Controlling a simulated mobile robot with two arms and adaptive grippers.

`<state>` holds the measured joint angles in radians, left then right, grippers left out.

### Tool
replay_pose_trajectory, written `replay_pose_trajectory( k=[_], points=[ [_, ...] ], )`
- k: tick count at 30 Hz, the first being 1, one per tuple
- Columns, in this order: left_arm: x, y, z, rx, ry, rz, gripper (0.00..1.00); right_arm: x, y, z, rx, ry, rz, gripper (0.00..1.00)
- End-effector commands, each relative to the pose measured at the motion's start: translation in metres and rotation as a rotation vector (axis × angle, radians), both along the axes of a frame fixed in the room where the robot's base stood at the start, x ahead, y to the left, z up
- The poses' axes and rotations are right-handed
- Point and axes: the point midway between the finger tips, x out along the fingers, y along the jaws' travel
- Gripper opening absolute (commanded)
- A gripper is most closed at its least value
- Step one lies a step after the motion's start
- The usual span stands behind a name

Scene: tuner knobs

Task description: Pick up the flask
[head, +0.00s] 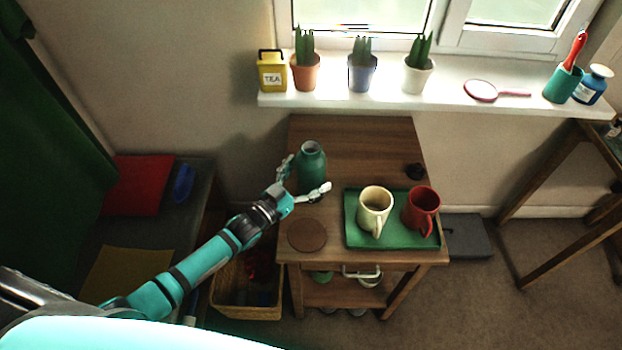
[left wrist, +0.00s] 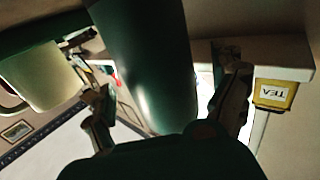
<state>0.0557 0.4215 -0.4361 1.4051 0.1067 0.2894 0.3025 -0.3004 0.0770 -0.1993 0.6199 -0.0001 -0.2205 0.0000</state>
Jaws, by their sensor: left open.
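The flask (head: 312,168) is a dark green bottle with an open grey mouth, standing upright on the left part of the small wooden table (head: 365,150). My left gripper (head: 304,177) is open, with one finger to the left of the flask and the other in front and to the right of it. In the left wrist view the flask (left wrist: 140,62) fills the middle, between the two spread fingers of the left gripper (left wrist: 168,106). Whether a finger touches it I cannot tell. Its lower part is hidden there by the gripper. My right gripper is not in view.
A green tray (head: 392,240) with a cream mug (head: 375,208) and a red mug (head: 421,208) stands right of the flask. A brown round coaster (head: 307,235) lies in front. The table's back is clear.

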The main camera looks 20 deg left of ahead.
Motion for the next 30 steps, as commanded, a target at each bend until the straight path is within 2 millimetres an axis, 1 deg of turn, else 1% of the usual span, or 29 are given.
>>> replay_pose_trajectory(
  k=[1, 4, 11, 12, 30],
  points=[
    [0.007, -0.0031, -0.0036, 0.0, -0.001, 0.0, 0.95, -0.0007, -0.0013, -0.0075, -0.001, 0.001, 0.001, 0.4],
    [0.014, -0.0064, -0.0027, 0.0, 0.001, 0.0, 0.95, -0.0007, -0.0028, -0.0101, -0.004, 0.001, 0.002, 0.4],
    [0.0157, -0.0072, -0.001, 0.001, 0.002, 0.0, 0.95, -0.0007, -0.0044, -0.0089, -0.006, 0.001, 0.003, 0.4],
    [0.0156, -0.0072, -0.001, 0.001, 0.002, 0.0, 0.94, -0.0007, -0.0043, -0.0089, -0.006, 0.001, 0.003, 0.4],
    [0.0153, -0.0072, -0.0011, 0.0, 0.002, 0.0, 0.16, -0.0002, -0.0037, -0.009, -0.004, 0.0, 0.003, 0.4]
  ],
)
